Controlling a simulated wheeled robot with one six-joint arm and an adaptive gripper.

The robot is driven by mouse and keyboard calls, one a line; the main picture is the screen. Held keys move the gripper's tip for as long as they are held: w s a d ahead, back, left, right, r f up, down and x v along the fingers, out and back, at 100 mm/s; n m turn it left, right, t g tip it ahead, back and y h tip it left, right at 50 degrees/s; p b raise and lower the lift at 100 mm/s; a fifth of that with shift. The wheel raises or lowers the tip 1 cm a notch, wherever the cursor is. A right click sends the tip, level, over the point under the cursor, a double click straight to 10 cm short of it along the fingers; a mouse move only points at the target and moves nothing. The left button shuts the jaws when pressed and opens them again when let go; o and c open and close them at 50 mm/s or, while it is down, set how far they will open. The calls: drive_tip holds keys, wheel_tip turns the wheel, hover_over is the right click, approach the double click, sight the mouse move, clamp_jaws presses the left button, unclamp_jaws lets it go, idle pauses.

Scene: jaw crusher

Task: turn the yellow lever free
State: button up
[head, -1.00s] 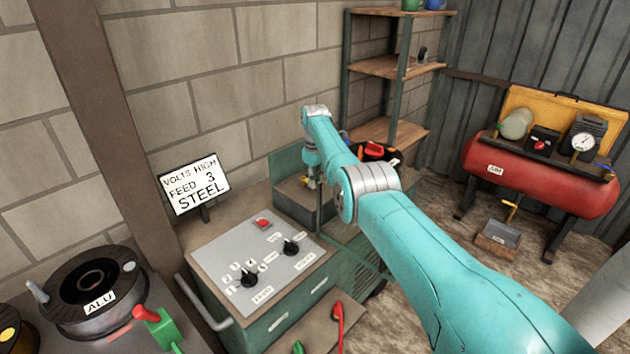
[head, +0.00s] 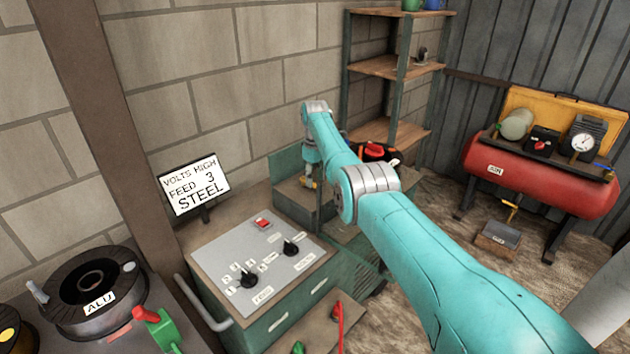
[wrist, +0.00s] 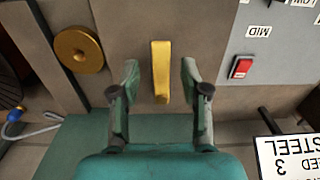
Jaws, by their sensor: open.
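The yellow lever (wrist: 160,72) shows in the wrist view as an upright bar on a brown-grey panel. My gripper (wrist: 160,75) is open, with one finger on each side of the lever and a gap on both sides. Whether the fingertips reach down to the lever's depth is unclear. In the head view my gripper (head: 309,180) hangs over the green machine, small and partly hidden by my own arm.
A round brass disc (wrist: 78,51) is left of the lever. A red switch (wrist: 240,67) on a grey panel is to its right. The sign reading STEEL (head: 194,184) stands beside the control panel (head: 262,262). A red tank (head: 540,178) stands at right.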

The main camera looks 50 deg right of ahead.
sight(315, 185)
wheel_tip(315, 185, up, 11)
idle(0.4)
drive_tip(key=shift+s+f, duration=0.1)
drive_tip(key=shift+f, duration=0.05)
idle(0.4)
